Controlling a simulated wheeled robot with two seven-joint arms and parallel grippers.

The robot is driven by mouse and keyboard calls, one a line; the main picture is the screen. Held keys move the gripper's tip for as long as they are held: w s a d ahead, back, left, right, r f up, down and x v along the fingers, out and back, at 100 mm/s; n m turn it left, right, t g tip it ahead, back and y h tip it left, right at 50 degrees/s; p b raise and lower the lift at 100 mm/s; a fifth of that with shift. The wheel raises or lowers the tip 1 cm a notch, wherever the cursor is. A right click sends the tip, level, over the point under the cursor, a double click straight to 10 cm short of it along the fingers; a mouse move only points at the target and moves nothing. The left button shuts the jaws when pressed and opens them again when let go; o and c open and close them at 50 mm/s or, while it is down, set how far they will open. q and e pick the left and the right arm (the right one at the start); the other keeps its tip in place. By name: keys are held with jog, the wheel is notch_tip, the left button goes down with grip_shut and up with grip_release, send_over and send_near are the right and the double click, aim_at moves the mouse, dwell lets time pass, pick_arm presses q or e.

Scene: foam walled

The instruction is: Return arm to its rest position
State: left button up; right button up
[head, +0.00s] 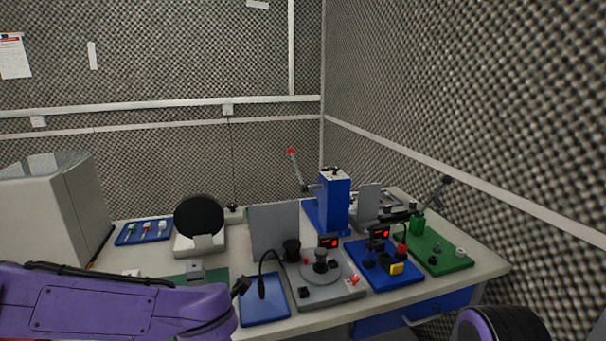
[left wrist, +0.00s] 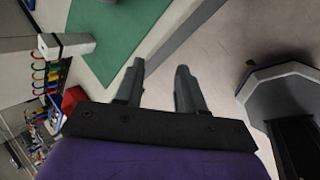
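My left arm (head: 120,306) is purple and reaches in from the left in the head view, low over the table's front left part. Its gripper is not clearly seen there. In the left wrist view my left gripper (left wrist: 160,88) has its two dark fingers apart with nothing between them. The table's front edge and the floor lie beyond the fingers. A rounded purple and black part of my right arm (head: 500,325) shows at the bottom right of the head view. My right gripper is out of view.
The table (head: 490,262) carries a blue press (head: 334,203), a grey base with a knob (head: 326,284), a blue board (head: 384,275), a green board (head: 440,256) and a round black disc (head: 199,216). A large grey box (head: 50,215) stands at left. Foam walls enclose the table behind and right.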

pick_arm(q)
jog(key=s+a+f+m+t, duration=0.1)
jog(key=s+a+f+m, duration=0.15)
jog(key=f+m, duration=0.5)
jog(key=s+a+f+m+t, duration=0.1)
jog(key=s+a+f+m, duration=0.3)
jog(key=f, duration=0.7)
jog(key=s+a+f+m+g, duration=0.2)
jog(key=s+f+m, duration=0.2)
jog(key=s, duration=0.5)
jog(key=s+a+f+m+g, duration=0.2)
jog(key=s+f+m, duration=0.3)
jog(key=s+f, duration=0.3)
jog(key=shift+s+a, duration=0.5)
jog(key=shift+s, duration=0.25)
